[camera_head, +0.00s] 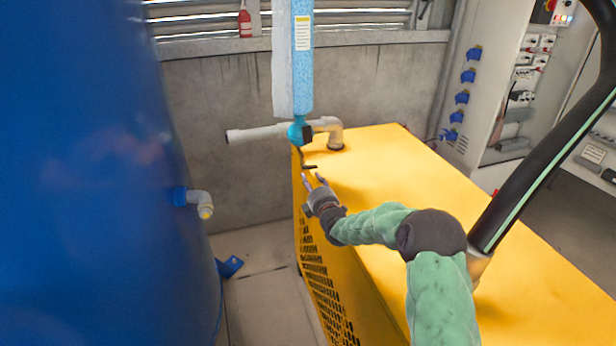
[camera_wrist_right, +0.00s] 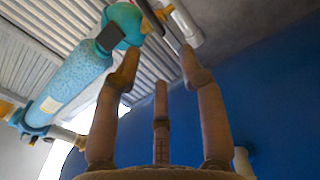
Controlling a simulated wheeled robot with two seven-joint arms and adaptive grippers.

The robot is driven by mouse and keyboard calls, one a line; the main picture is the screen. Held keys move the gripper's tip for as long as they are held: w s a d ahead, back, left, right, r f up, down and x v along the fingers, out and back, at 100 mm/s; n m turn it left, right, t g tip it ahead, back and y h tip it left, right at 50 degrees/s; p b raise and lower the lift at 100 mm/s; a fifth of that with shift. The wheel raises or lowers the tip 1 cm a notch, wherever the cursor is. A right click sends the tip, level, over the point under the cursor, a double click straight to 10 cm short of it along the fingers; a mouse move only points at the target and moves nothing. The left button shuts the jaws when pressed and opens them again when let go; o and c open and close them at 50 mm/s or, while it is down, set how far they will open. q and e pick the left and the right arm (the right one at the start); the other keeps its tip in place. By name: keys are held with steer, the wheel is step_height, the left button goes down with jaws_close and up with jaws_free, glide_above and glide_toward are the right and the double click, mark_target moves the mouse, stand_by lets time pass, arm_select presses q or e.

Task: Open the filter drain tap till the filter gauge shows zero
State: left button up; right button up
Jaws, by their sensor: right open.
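The filter is a tall pale-blue cylinder (camera_head: 303,70) with a teal lower end (camera_head: 299,131) above the near-left corner of the yellow housing. A thin dark tap lever (camera_head: 308,165) hangs below it. In the right wrist view the filter body (camera_wrist_right: 72,85) slants in from the left, with its teal end (camera_wrist_right: 122,24) at the top. My right gripper (camera_head: 313,178) is open just below the lever. In the right wrist view its spread fingers (camera_wrist_right: 160,66) have nothing between them. No readable gauge face shows. My left gripper is not in view.
A large blue tank (camera_head: 90,180) with a pale outlet elbow (camera_head: 202,202) fills the left. The yellow housing (camera_head: 400,180) lies under my right arm. A pale pipe (camera_head: 262,132) runs beside the filter's lower end. An electrical cabinet (camera_head: 500,70) stands at the right.

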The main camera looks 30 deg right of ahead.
mark_target(304, 168)
steer(key=shift+x, duration=1.85)
jaws_close()
jaws_free()
steer(key=shift+s, duration=0.15)
steer(key=a+v, duration=0.1)
steer(key=v, duration=1.4)
steer(key=shift+a, duration=0.3)
